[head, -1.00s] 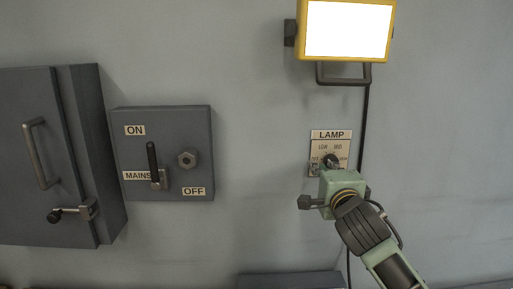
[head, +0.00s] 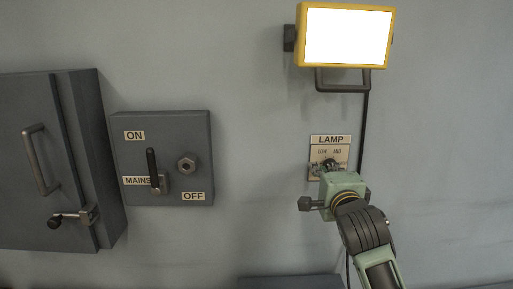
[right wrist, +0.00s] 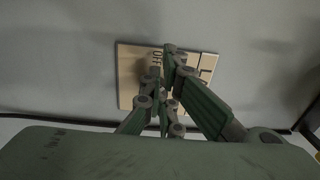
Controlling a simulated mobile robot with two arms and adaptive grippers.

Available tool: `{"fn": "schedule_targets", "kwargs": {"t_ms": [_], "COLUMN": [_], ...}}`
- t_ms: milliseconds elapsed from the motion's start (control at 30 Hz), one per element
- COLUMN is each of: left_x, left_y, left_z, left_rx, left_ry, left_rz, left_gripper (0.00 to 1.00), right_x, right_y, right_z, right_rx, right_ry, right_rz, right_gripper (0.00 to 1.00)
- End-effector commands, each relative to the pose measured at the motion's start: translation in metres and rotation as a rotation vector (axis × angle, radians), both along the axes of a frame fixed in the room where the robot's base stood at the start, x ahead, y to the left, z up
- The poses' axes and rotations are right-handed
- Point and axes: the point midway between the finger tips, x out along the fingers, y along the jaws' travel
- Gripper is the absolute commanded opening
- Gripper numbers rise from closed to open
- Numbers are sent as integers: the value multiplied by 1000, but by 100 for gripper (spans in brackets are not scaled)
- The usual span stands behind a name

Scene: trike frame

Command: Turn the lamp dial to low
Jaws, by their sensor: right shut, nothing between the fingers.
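The lamp dial plate (head: 315,152), pale and labelled LAMP, is on the wall, with the LOW mark at its upper left. The dark dial (head: 329,163) shows only in part behind my right gripper, so its pointing direction cannot be read. My right gripper (head: 326,170) is at the plate's lower half. In the right wrist view its fingers (right wrist: 168,68) are shut in front of the plate (right wrist: 128,75) and hide the dial; contact cannot be told. The yellow-framed lamp (head: 347,35) above is lit bright white. My left gripper is not in view.
A grey mains switch box (head: 200,140) with a lever is left of the dial plate. A grey cabinet (head: 25,100) with a handle is farther left. A dark cable (head: 364,120) hangs from the lamp close beside the plate. The wall between is clear.

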Motion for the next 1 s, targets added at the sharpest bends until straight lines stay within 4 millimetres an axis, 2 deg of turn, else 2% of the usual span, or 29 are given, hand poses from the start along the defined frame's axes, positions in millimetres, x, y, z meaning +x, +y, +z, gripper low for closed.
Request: {"fn": "schedule_targets", "kwargs": {"t_ms": [567,833,1000], "left_x": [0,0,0], "left_y": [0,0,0], "left_z": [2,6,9], "left_rx": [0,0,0], "left_ry": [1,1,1], "left_rz": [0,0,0], "left_gripper": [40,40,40], "right_x": [0,0,-11], "right_y": [-2,6,8], "right_z": [3,5,5], "right_rx": [-1,0,2], "right_ry": [-4,-4,-3], "right_rz": [-4,-1,1], "right_gripper": [0,0,0]}}
